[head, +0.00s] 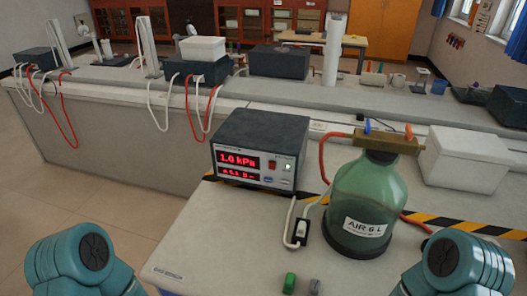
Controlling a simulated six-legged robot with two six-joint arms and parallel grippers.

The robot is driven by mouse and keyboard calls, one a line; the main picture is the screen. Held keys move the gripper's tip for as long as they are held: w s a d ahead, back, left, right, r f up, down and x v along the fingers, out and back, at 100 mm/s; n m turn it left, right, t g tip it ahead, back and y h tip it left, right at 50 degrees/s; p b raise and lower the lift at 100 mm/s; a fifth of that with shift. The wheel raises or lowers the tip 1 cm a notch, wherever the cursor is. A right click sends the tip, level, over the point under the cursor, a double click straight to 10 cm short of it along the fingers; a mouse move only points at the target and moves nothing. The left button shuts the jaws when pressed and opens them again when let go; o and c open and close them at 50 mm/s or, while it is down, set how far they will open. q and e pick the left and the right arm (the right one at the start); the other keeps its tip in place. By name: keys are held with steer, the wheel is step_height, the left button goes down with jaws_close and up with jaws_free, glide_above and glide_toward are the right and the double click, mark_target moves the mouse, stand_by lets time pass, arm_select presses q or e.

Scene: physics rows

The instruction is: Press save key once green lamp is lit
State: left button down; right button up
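A dark meter box (262,135) stands on the near bench, its light front panel facing me. Its red display (238,160) reads about 1.0 kPa on the upper line; the lower line is blurred. To the right of the display are a red part (272,163) and a small green lamp (288,167) that looks lit. Below them sit small bluish and pale keys (269,180); their labels are too small to read, so I cannot tell which is save. Only teal links of my two arms show at the lower corners; neither gripper is in view.
A green glass bottle (365,205) marked AIR 6 L, with a red tube, stands right of the meter. Green (290,283) and grey (314,286) pieces sit at the front. A white box (465,157) is at right.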

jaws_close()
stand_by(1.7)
